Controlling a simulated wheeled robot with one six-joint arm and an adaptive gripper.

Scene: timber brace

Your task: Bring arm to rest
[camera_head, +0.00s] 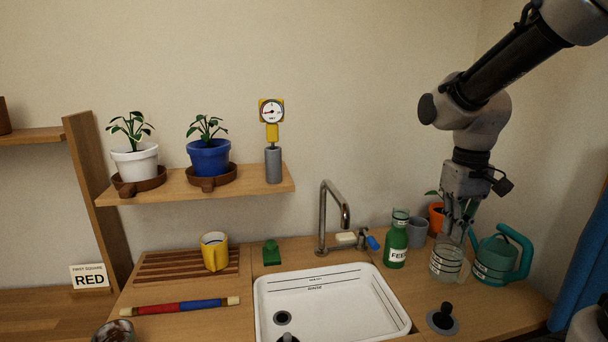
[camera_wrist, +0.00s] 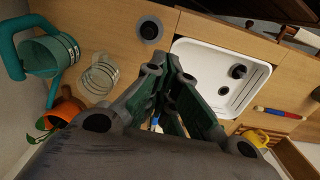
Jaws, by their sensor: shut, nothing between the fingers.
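My gripper (camera_head: 458,232) points down at the right of the counter, over or just behind the clear glass jar (camera_head: 447,264) with dark bands. It is shut and empty. In the wrist view my gripper (camera_wrist: 172,92) shows its green-padded fingers, with the glass jar (camera_wrist: 101,74) to the left of them. The fingers look clear of the jar there. In the head view my arm comes in from the upper right corner, bent at the elbow.
A teal watering can (camera_head: 494,262), green bottle (camera_head: 397,240), grey cup (camera_head: 418,231) and orange pot (camera_head: 437,216) crowd around my gripper. A black-knobbed stopper (camera_head: 442,318) lies in front. The white sink (camera_head: 330,304) and faucet (camera_head: 330,215) are left. Air above the counter's middle is free.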

